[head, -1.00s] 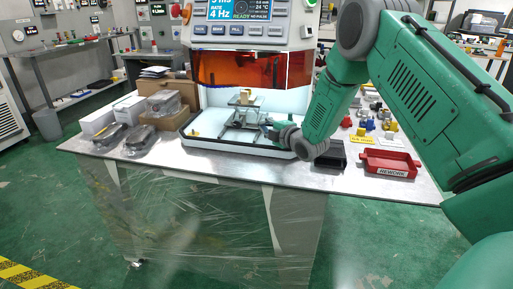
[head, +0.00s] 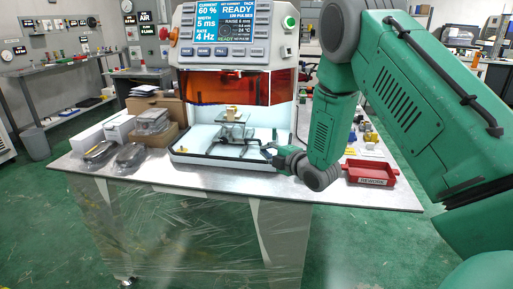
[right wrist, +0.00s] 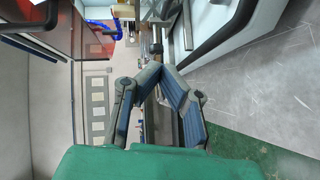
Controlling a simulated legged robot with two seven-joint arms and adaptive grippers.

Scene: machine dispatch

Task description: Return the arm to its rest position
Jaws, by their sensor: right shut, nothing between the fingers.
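My right arm is green and comes in from the right in the head view. My right gripper (head: 267,149) is at the front right edge of the machine's white work area, its fingers pointing left toward the small metal stand. In the right wrist view the gripper (right wrist: 160,70) shows its blue-grey fingers meeting at the tips, with nothing between them. The metal stand (head: 232,133) with a small tan block (head: 232,112) on top stands inside the machine, apart from the fingers. My left gripper is not in view.
The machine (head: 232,55) with an orange shield (head: 228,86) stands behind the gripper. A red rework tray (head: 370,173) lies right of my forearm. Boxes (head: 115,128) and dark packaged parts (head: 130,156) are on the table's left. The table's front edge (head: 200,188) is bare.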

